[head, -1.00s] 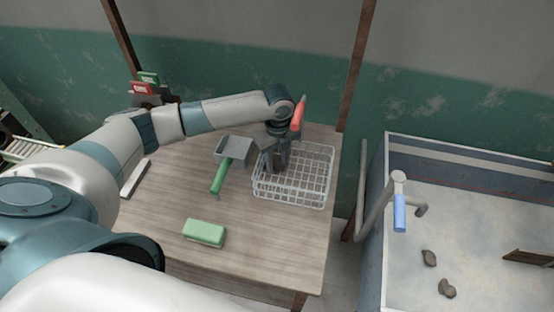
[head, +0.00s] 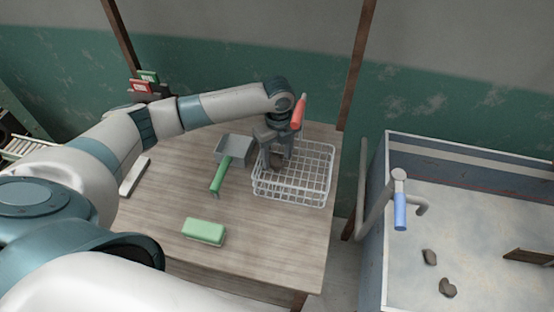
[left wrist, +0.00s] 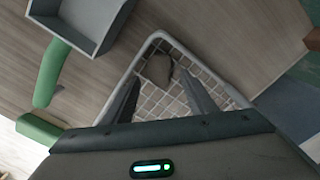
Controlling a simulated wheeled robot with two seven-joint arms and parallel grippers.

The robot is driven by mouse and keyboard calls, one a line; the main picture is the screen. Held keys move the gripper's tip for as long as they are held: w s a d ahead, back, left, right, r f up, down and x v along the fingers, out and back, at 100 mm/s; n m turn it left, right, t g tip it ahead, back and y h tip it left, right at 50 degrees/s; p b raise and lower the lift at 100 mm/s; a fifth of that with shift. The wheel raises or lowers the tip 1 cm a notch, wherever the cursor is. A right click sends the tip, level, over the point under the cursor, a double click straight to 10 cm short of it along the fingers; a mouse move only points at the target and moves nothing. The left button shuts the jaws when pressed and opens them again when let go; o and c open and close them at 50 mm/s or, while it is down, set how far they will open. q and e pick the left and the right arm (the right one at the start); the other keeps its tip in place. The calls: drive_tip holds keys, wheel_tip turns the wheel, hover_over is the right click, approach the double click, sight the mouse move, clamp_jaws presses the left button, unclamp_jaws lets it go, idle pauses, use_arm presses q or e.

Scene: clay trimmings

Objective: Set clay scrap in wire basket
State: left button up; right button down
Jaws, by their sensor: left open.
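The clay scrap (head: 276,161) is a small dark brown-grey lump inside the wire basket (head: 322,197), near its left side. The basket is a white wire grid at the table's right edge. In the left wrist view the clay scrap (left wrist: 158,69) lies near a corner of the basket (left wrist: 186,44). My left gripper (head: 274,153) points down over the basket's left part. Its fingers are spread in the left wrist view (left wrist: 160,88), with nothing gripped between them. My right gripper does not show.
A grey dustpan (head: 235,149) with a green handle lies left of the basket. A green block (head: 204,232) lies nearer the table's front. A trough (head: 480,225) to the right holds dark lumps (head: 447,288). The table's middle is clear.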

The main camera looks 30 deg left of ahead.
sight(277, 162)
use_arm(q)
wheel_tip(277, 162, up, 10)
drive_tip(key=b, duration=0.2)
